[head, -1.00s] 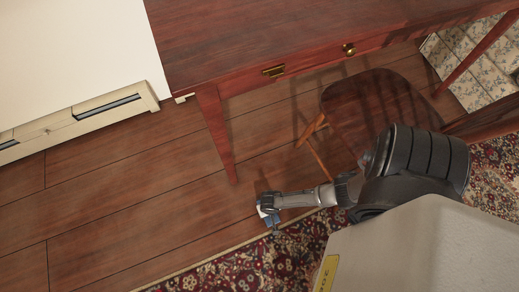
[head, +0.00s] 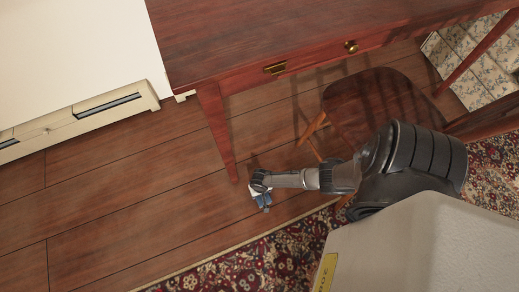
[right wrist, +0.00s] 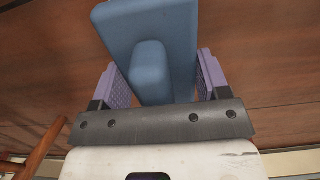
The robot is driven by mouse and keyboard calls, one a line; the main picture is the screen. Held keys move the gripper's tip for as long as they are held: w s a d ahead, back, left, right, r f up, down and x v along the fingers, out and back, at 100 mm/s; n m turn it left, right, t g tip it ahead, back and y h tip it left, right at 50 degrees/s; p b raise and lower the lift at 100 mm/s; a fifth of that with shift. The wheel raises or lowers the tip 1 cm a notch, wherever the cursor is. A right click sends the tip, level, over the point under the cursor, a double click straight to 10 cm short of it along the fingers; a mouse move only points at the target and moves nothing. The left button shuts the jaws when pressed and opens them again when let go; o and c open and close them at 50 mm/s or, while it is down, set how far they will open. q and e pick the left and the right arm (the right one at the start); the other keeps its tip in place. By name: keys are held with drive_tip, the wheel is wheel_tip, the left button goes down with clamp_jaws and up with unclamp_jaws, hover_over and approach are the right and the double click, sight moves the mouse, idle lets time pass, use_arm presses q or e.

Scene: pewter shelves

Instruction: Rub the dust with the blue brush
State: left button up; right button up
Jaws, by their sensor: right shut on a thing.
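My right gripper (head: 260,191) reaches in from the right in the head view, over the wooden floor (head: 150,215) near the rug's edge. It is shut on the blue brush (head: 265,203), which shows small there. In the right wrist view the brush (right wrist: 178,35) is a broad blue block with a rounded grip between the two purple finger pads of the gripper (right wrist: 155,78). I cannot tell whether the brush touches the floor. No dust can be made out in either view. My left gripper is not in view.
A red-brown desk (head: 300,30) with a leg (head: 217,130) stands just behind the gripper. A wooden chair (head: 370,105) is to the right. A patterned rug (head: 260,260) lies in front. Floor to the left is clear.

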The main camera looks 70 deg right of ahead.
drive_tip(key=r+p, duration=0.2)
drive_tip(key=r, duration=0.1)
drive_tip(key=shift+w+d+r, duration=0.15)
drive_tip(key=shift+w+r, duration=0.05)
drive_tip(key=shift+r, duration=0.1)
drive_tip(key=shift+s+r+p, duration=0.1)
drive_tip(key=shift+r+p, duration=0.5)
drive_tip(key=shift+p, duration=0.4)
wheel_tip(320, 180, up, 3)
drive_tip(key=p, duration=0.3)
drive_tip(key=shift+f, duration=0.15)
drive_tip(key=shift+r+p, duration=0.65)
drive_tip(key=shift+p, duration=0.1)
